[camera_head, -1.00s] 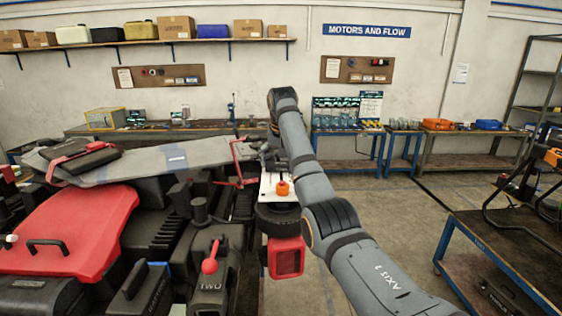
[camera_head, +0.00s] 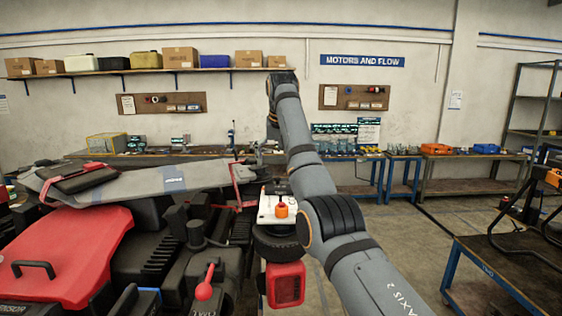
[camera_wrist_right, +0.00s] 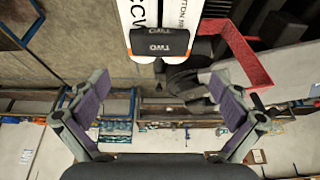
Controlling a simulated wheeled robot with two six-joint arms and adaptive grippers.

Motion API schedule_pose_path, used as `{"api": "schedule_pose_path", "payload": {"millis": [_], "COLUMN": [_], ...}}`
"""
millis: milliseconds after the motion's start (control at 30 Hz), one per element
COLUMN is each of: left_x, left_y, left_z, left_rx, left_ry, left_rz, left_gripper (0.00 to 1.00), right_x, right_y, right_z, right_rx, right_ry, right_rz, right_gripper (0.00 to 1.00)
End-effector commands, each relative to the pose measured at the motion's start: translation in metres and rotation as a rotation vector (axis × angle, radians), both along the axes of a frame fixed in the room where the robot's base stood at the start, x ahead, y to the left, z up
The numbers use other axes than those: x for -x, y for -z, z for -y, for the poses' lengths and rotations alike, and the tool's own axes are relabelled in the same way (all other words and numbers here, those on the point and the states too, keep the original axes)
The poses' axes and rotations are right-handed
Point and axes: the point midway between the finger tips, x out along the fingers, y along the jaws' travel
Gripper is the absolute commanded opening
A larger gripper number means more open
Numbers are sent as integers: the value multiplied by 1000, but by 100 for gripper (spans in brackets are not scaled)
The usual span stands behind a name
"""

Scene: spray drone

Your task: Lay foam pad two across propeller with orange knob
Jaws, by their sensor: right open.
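The orange knob (camera_head: 281,210) stands on a white plate-like part, the propeller (camera_head: 268,213), above a black round part at the drone's right side. In the right wrist view, the white propeller (camera_wrist_right: 144,12) bears "CCW" lettering. The black foam pad marked TWO (camera_wrist_right: 162,42) lies across it, with small orange patches at its lower corners. In the head view a small dark piece, likely this pad (camera_head: 275,188), shows behind the knob. My right gripper (camera_wrist_right: 160,82) is open and empty, its fingertips apart from the pad. In the head view it (camera_head: 262,152) is small and partly hidden. My left gripper is out of view.
The drone's red cover (camera_head: 68,262), grey arm (camera_head: 135,183) and red lever (camera_head: 205,285) crowd the left. A red bracket (camera_wrist_right: 245,52) stands close right of the pad. A blue-framed table (camera_head: 500,270) is at right; open floor lies before it.

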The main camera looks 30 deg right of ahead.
Motion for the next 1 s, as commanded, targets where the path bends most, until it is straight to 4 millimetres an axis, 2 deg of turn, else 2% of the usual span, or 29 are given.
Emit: {"api": "schedule_pose_path", "payload": {"millis": [33, 100, 200, 300, 867, 1000], "left_x": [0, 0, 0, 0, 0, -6], "left_y": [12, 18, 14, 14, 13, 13], "left_z": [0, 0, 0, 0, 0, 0], "left_rx": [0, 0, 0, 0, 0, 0], "left_ry": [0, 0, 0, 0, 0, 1], "left_rz": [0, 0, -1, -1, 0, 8], "left_gripper": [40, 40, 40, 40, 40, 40], "right_x": [2, 6, 10, 13, 13, 13], "right_y": [0, -9, -26, -33, -35, -35], "right_z": [-1, -3, -6, -7, -8, -7], "right_rx": [-1, -1, 0, 1, 0, 1], "right_ry": [0, 0, 0, 1, 1, 1], "right_rz": [0, -2, -1, -3, -4, -3], "right_gripper": [100, 100, 100, 100, 100, 100]}}
